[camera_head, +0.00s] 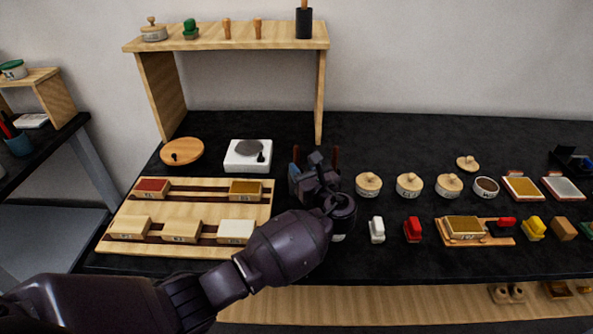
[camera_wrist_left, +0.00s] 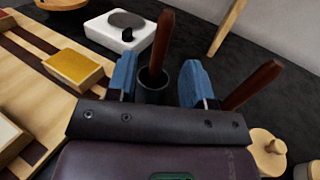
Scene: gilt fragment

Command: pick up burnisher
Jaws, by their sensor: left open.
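Two reddish-brown handles show near my left gripper, and I cannot tell from the labels or shape which is the burnisher. In the left wrist view one handle (camera_wrist_left: 163,42) stands upright between the blue fingers, in a small dark cup (camera_wrist_left: 153,88). The other handle (camera_wrist_left: 252,84) leans to the right, outside the right finger. My left gripper (camera_wrist_left: 159,78) is open around the first handle, with a gap on both sides. My right gripper is not in view.
A wooden rack with blocks (camera_head: 118,250) and a white hotplate (camera_head: 237,163) lie to the left. Lidded jars (camera_head: 368,187) and small coloured blocks (camera_head: 412,231) stand to the right. A wooden shelf (camera_head: 226,43) rises behind.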

